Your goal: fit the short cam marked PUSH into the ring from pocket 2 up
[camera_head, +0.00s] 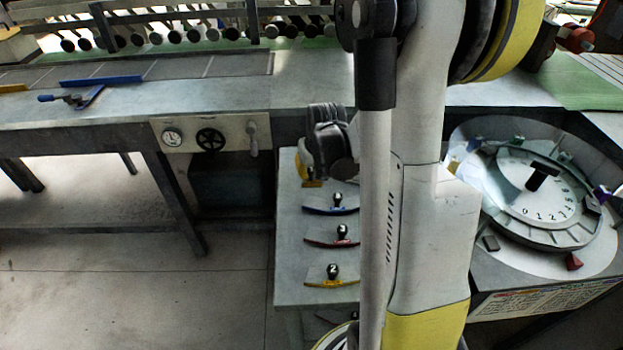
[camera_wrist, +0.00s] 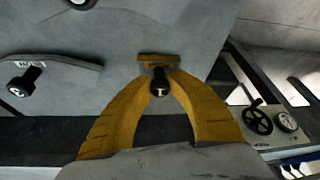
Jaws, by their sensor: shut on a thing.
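My gripper (camera_head: 311,180) is low over the back of the grey bench, partly hidden behind my wrist. In the wrist view its yellow fingers (camera_wrist: 160,74) close around a dark knob (camera_wrist: 160,90) with a pale mark like a T. The knob's plate is mostly hidden, and no PUSH marking is readable. The numbered ring (camera_head: 553,235) lies on a round table at the right, with a black handle (camera_head: 541,177) at its centre and digits on its face. I cannot tell which pocket is 2 up.
Curved plates with black knobs, blue-edged (camera_head: 331,210), red-edged (camera_head: 333,242) and yellow-edged (camera_head: 331,281), line the grey bench (camera_head: 289,255). A red wedge (camera_head: 573,261) and a dark block (camera_head: 490,243) lie beside the ring. A handwheel panel (camera_head: 210,135) stands behind left.

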